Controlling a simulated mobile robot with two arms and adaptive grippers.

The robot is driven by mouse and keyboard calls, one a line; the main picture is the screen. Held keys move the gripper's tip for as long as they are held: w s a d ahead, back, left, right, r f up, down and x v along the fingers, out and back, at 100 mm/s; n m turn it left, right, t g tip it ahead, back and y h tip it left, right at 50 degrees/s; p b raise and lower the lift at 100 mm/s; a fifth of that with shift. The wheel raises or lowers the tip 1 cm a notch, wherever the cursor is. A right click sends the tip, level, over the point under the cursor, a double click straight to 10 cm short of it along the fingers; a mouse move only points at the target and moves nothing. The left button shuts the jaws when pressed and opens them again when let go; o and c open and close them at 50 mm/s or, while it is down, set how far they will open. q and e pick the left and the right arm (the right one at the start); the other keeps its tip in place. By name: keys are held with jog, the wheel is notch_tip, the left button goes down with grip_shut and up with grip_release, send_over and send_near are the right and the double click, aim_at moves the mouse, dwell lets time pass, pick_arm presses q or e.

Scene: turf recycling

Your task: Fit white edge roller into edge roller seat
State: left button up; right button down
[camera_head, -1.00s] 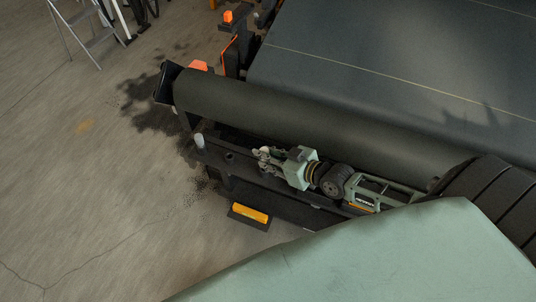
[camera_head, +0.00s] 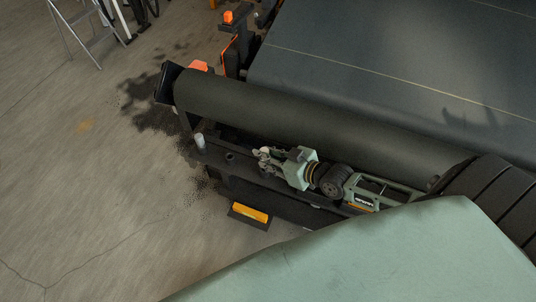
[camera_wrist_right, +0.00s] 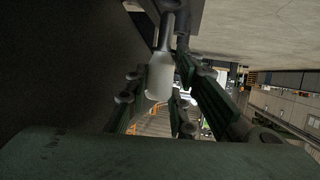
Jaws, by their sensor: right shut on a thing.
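My right gripper (camera_head: 264,157) is low over the black rail beside the large dark roll in the head view. It is shut on a white edge roller, which shows between the fingers in the right wrist view (camera_wrist_right: 160,80) as a pale cylinder with a narrower grey stem. In the head view the held roller is small and mostly hidden by the fingers. A dark round socket (camera_head: 230,157), apparently the edge roller seat, is in the rail just left of the gripper, apart from it. Another white roller (camera_head: 200,142) stands upright farther left on the rail. My left gripper is not in view.
The large dark roll (camera_head: 300,122) runs close behind the gripper, with a dark belt (camera_head: 400,60) beyond. A yellow block (camera_head: 251,213) sits below the rail on a dark step. Open concrete floor lies to the left, with a stepladder (camera_head: 88,30) at the back.

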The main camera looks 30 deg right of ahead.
jog(key=shift+f+b, duration=1.75)
jog(key=shift+f, duration=0.35)
jog(key=c, duration=1.4)
grip_release()
jog(key=shift+c, duration=0.2)
jog(key=v, duration=1.2)
jog(key=shift+a, duration=0.1)
